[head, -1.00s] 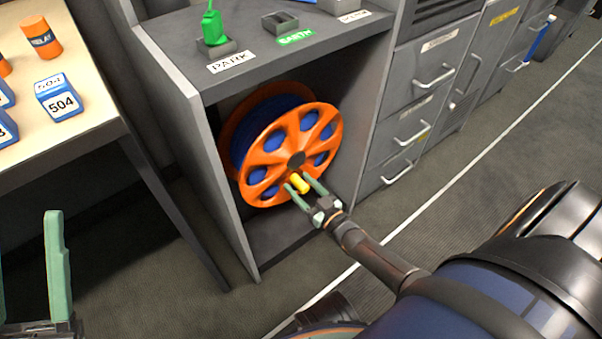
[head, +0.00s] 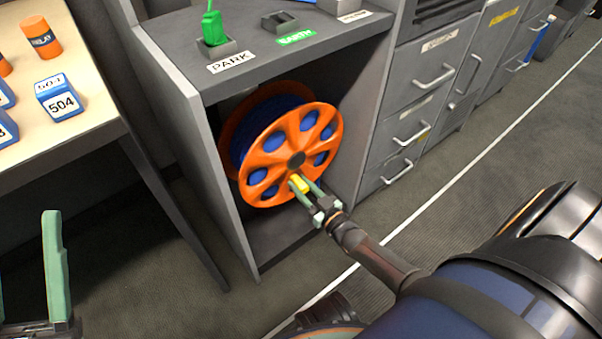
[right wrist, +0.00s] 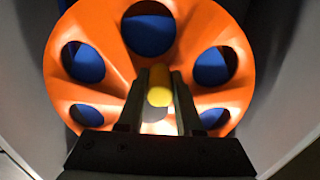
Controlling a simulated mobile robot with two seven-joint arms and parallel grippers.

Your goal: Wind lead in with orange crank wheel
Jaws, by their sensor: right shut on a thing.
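The orange crank wheel (head: 270,158) faces out of an open grey cabinet bay. Blue lead (head: 243,127) is wound on the drum behind it and shows through the wheel's round holes. A yellow handle (head: 298,184) sticks out from the wheel's lower part. My right gripper (head: 302,186) is shut on the yellow handle, with one green finger on each side. In the right wrist view the yellow handle (right wrist: 160,88) stands between the two fingers, in front of the orange wheel (right wrist: 215,35). My left gripper (head: 50,270) shows partly at the lower left edge, apart from everything; only one finger shows clearly.
The cabinet's side walls (head: 200,160) close in the wheel left and right. A green plug (head: 213,27) stands in the PARK socket on top, beside an empty EARTH socket (head: 280,22). A table with a blue 504 block (head: 60,98) is at left. Drawers (head: 420,110) are at right.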

